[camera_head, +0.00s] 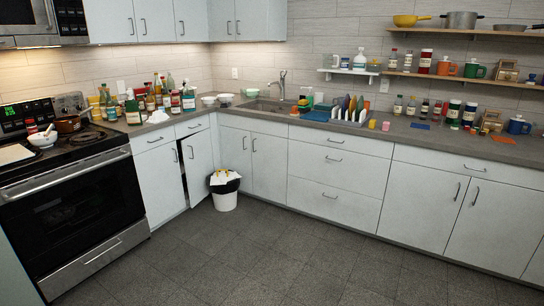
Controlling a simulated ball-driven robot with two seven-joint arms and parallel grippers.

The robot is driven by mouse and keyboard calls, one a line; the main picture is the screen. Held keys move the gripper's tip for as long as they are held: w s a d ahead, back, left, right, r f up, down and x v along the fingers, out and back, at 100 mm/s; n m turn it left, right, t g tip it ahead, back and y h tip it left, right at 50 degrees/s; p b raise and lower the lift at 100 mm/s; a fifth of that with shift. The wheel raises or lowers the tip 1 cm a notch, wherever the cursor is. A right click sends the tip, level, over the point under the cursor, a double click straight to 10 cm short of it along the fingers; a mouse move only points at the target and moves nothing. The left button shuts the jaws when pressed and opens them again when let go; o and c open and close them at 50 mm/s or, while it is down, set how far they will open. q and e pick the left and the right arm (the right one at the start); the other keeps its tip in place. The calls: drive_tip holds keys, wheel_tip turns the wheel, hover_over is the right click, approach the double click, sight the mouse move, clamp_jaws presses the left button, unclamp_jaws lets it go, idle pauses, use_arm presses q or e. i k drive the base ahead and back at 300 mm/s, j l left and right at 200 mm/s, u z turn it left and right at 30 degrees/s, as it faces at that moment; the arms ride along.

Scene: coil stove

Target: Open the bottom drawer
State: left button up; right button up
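Two low drawers show in the head view. The stove's bottom drawer (95,264) is a steel panel under the black oven door (75,205) at the left; it looks shut. Its bar handle (102,252) runs across its front. The counter's white drawer stack stands right of centre, with a top drawer (350,148), a middle drawer (350,170) and a tall bottom drawer (335,210). All three look shut. The bottom one has a small handle (329,196) near its upper edge. Neither of my grippers is in view.
A white trash bin (225,202) with a black liner stands on the floor by the corner. A narrow cabinet door (197,170) beside it is ajar. The grey tiled floor (260,260) in front of the cabinets is clear. Bottles and dishes crowd the counter.

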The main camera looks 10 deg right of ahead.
sight(356, 210)
drive_tip(key=i+l+z, duration=0.3)
drive_tip(key=i+z, duration=0.3)
drive_tip(key=i, duration=0.25)
drive_tip(key=i+l+z, duration=0.1)
drive_tip(key=i+z, duration=0.2)
drive_tip(key=i, duration=2.25)
drive_tip(key=i+l+u, duration=0.15)
drive_tip(key=i, duration=0.4)
drive_tip(key=i+l+u, duration=0.15)
drive_tip(key=i, duration=0.45)
